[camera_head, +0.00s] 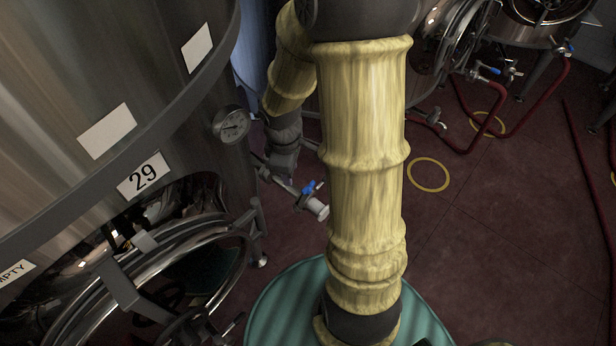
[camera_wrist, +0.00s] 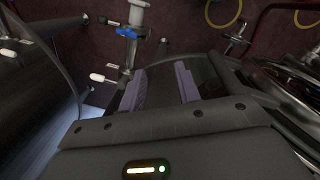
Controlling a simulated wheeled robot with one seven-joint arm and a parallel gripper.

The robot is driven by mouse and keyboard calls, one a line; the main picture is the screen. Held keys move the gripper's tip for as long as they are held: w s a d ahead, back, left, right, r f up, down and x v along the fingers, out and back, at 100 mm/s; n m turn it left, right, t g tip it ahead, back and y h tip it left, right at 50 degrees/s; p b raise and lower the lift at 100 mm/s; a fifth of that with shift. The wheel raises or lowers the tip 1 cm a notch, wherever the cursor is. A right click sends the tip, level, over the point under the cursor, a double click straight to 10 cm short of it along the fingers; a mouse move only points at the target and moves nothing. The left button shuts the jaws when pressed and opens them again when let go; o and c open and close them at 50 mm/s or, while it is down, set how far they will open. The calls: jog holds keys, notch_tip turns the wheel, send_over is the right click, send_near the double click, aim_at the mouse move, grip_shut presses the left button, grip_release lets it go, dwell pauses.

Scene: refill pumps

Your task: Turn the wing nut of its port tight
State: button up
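My gripper (camera_head: 283,172) hangs from my yellow-sleeved arm beside the steel tank marked 29 (camera_head: 145,176). In the wrist view my gripper (camera_wrist: 160,80) has its two purple-padded fingers apart, with a dark gap between them. A pipe fitting with a blue-handled valve (camera_head: 310,188) and white end (camera_head: 318,208) lies just beyond the fingers. In the wrist view the same blue handle (camera_wrist: 128,32) is above the left finger, and a white-tipped lever (camera_wrist: 97,77) is left of it. I cannot clearly pick out the wing nut; the gripper hides part of the fitting.
A round gauge (camera_head: 231,124) sticks out from the tank. A round manway door (camera_head: 150,280) is below it. A teal round surface (camera_head: 275,305) is under my arm. Red hoses (camera_head: 520,120) and yellow floor rings (camera_head: 428,175) lie to the right, with open floor between.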

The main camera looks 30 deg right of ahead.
aim_at(308, 186)
jog(key=w+d+f+n+p, duration=0.2)
jog(key=w+d+n+p, duration=0.3)
jog(key=d+n, duration=0.3)
jog(key=w+n, duration=0.1)
jog(key=n, duration=0.3)
jog(key=shift+w+d+f+g+y, duration=0.25)
jog(key=shift+f+g+y, duration=0.05)
jog(key=shift+y, duration=0.1)
jog(key=shift+f, duration=0.1)
notch_tip(308, 186, down, 17)
jog(key=shift+f, duration=0.1)
grip_shut()
